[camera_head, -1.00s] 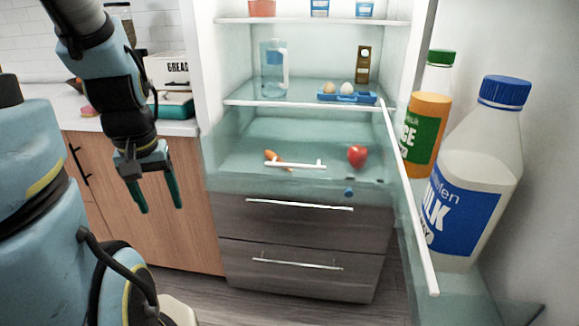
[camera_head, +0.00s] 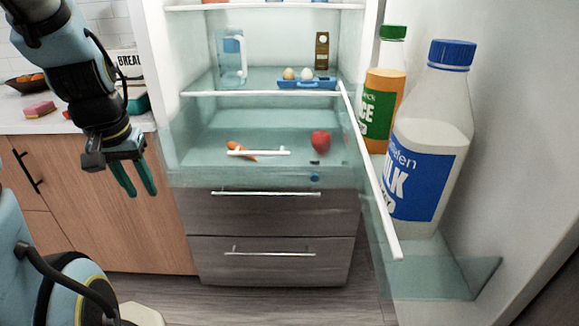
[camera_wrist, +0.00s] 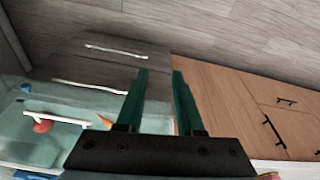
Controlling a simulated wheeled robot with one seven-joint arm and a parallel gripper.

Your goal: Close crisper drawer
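The crisper drawer (camera_head: 190,181) is a clear glass-like drawer low in the open fridge, pulled out toward me. Its white handle (camera_head: 258,152) runs across the front. A carrot (camera_head: 240,145) and a red fruit or pepper (camera_head: 320,141) lie inside it. My gripper (camera_head: 139,192) hangs to the left of the drawer, in front of the wooden cabinet, apart from the drawer. Its two green fingers are spread with nothing between them. In the wrist view the gripper (camera_wrist: 160,75) points down past the fridge's lower drawers, and the crisper handle (camera_wrist: 60,117) shows at lower left.
The open fridge door on the right holds a milk bottle (camera_head: 430,150) and a juice bottle (camera_head: 382,95). Grey freezer drawers (camera_head: 275,260) are below the crisper. A shelf above holds a pitcher (camera_head: 232,60) and an egg tray (camera_head: 306,83). The floor in front is clear.

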